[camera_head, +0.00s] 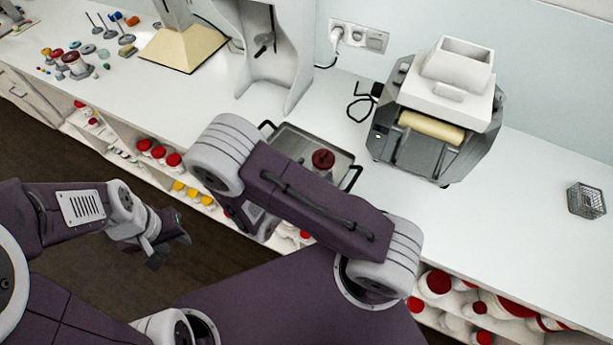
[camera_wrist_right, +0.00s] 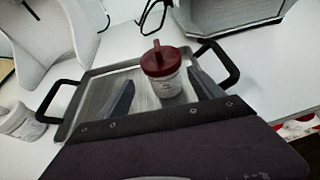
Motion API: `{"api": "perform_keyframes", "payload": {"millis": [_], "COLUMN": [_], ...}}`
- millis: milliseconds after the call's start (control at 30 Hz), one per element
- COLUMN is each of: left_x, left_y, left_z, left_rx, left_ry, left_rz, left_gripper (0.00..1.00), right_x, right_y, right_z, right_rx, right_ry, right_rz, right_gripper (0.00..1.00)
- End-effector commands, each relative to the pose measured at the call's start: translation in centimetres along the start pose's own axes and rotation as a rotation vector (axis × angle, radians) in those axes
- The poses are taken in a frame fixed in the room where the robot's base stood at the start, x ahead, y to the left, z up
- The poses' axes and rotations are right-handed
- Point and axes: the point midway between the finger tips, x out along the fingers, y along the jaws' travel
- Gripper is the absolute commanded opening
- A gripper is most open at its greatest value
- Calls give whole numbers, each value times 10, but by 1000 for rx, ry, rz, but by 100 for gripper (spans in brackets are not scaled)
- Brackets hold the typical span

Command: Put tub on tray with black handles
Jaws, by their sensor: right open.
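The tub, a white jar with a dark red knobbed lid (camera_wrist_right: 161,62), stands upright over the metal tray's surface and appears to rest on it. Its lid shows in the head view (camera_head: 323,159). The tray (camera_head: 342,157) has black handles at both ends and lies on the white counter; its rim also shows in the right wrist view (camera_wrist_right: 75,95). My right gripper (camera_wrist_right: 164,93) is open, with a finger on each side of the tub and gaps visible. My arm hides it in the head view. My left gripper (camera_head: 168,246) hangs away from the counter; its jaw opening is unclear.
A white container (camera_wrist_right: 20,122) is left of the tray in the wrist view. A roller machine (camera_head: 435,115) stands behind right, a grey-white stand (camera_head: 290,50) behind left. A wire basket (camera_head: 586,200) is far right. Shelves below hold several red-lidded tubs (camera_head: 438,282). Counter right of the tray is clear.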

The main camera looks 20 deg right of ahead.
Motion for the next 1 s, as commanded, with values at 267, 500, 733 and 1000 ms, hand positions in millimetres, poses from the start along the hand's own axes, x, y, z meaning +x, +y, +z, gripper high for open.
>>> {"api": "perform_keyframes", "payload": {"millis": [267,500,733,1000], "left_x": [2,2,2,2], "left_y": [0,0,0,0], "left_z": [0,0,0,0], "left_rx": [0,0,0,0], "left_ry": [0,0,0,0], "left_rz": [0,0,0,0], "left_gripper": [36,36,36,36], "right_x": [-32,-34,-33,0], "right_y": [0,0,0,-16], "right_z": [0,0,0,50], "right_rx": [0,0,0,216], "right_ry": [0,1,0,23], "right_rz": [1,-1,-1,-155], "right_gripper": [76,76,76,76]}}
